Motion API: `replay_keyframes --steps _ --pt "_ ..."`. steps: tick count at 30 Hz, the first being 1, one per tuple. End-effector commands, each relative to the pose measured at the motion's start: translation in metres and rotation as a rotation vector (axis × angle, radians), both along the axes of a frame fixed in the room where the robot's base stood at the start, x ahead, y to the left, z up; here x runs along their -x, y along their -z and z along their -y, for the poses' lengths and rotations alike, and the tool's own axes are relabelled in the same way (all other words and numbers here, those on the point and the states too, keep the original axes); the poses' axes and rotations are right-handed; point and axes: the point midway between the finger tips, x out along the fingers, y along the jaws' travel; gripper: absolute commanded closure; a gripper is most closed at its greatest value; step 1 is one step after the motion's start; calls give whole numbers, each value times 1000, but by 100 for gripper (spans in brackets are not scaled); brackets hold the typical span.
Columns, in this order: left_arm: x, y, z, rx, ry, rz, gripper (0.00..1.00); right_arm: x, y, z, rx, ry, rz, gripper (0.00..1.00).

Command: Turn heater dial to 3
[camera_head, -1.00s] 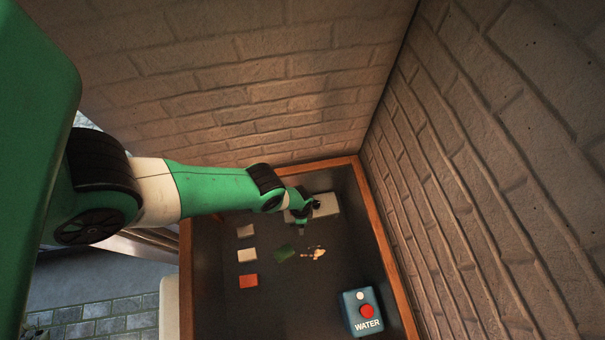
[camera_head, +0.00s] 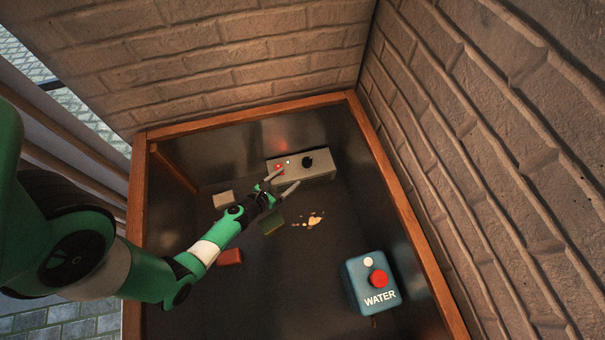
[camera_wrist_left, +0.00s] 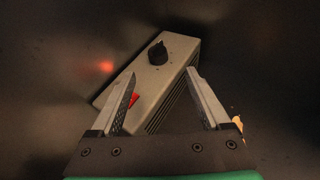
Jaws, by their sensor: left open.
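The heater is a pale grey box (camera_head: 322,167) against the back wall of the wood-framed dark tray. Its black dial (camera_head: 308,161) stands on the top face, with a small red part (camera_head: 278,166) at the left end. My left gripper (camera_head: 282,181) is open and empty, just in front of the heater's left part. In the left wrist view the gripper (camera_wrist_left: 163,92) has its fingers spread over the heater's near side, and the black dial (camera_wrist_left: 157,53) lies beyond the fingertips, untouched. The dial's number marks are too small to read. My right gripper is not in view.
A blue WATER box (camera_head: 362,284) with a red button (camera_head: 378,279) stands at the tray's right. Pale scraps (camera_head: 314,221), a green piece (camera_head: 273,226), a white block (camera_head: 223,199) and a red block (camera_head: 230,257) lie on the tray floor. A wooden rim (camera_head: 401,215) and brick walls enclose it.

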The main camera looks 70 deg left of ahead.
Motion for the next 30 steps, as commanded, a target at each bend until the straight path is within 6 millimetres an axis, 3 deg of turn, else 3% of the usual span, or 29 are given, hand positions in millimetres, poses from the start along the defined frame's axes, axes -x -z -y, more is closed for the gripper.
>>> replay_keyframes --steps 1,8,11,21,30 --pt "3 10 -1 1 -6 -3 20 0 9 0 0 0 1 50" --pt "-1 8 -4 -2 -7 -2 20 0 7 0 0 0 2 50" --pt "-11 14 -10 -3 -5 -1 20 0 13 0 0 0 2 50" --pt "-71 44 -44 -4 -4 -1 20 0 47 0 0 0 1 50" --pt "-91 51 -56 -3 -5 -3 20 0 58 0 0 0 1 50"
